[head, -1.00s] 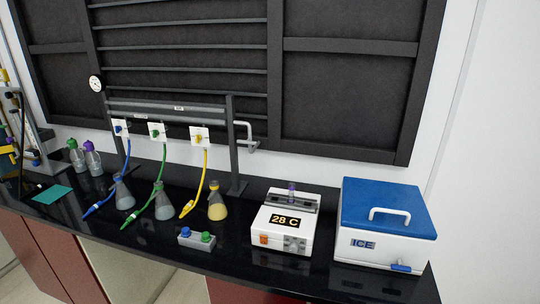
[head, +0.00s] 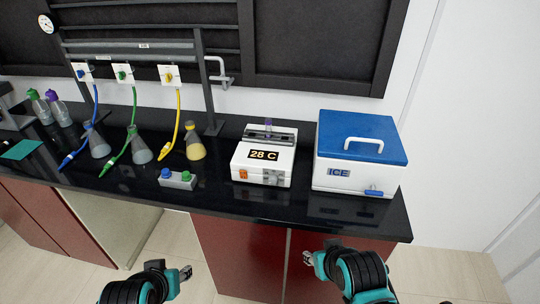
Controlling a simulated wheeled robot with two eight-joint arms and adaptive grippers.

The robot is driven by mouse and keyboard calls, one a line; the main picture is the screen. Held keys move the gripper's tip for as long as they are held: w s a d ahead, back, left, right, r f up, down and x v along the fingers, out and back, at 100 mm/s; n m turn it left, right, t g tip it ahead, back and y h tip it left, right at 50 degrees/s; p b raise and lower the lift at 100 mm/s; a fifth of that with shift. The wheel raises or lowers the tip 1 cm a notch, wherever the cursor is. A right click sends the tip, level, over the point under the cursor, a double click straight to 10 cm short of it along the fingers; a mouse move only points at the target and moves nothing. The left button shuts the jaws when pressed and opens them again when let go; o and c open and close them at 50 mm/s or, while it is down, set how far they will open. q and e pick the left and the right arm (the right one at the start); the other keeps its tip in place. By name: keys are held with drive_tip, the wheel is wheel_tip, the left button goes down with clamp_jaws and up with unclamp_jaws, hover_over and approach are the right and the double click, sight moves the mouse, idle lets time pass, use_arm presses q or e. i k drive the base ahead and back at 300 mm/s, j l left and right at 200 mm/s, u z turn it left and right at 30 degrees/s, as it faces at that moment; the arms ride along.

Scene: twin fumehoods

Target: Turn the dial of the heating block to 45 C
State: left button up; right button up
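The heating block (head: 264,156) is a white box on the black bench, with a display (head: 263,155) reading 28 C. On its front face are an orange switch (head: 243,174) at the left and a grey dial (head: 271,177) at the right; the dial's setting is too small to read. A purple-capped tube (head: 268,125) stands in its top slot. My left gripper (head: 187,272) is low at the bottom, in front of the bench and apart from it. My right gripper (head: 308,259) is below the bench edge, in front of the red cabinet, apart from the block. Both look empty; finger opening is unclear.
A white ice box (head: 352,178) with a blue lid stands right of the block. The bench front edge is clear before the block.

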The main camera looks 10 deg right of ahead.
sight(272, 178)
drive_tip(key=k+j+z, duration=0.15)
drive_tip(key=z, duration=0.2)
drive_tip(key=k+j+z, duration=0.15)
drive_tip(key=z, duration=0.25)
drive_tip(key=k+j+z, duration=0.2)
drive_tip(key=z, duration=0.15)
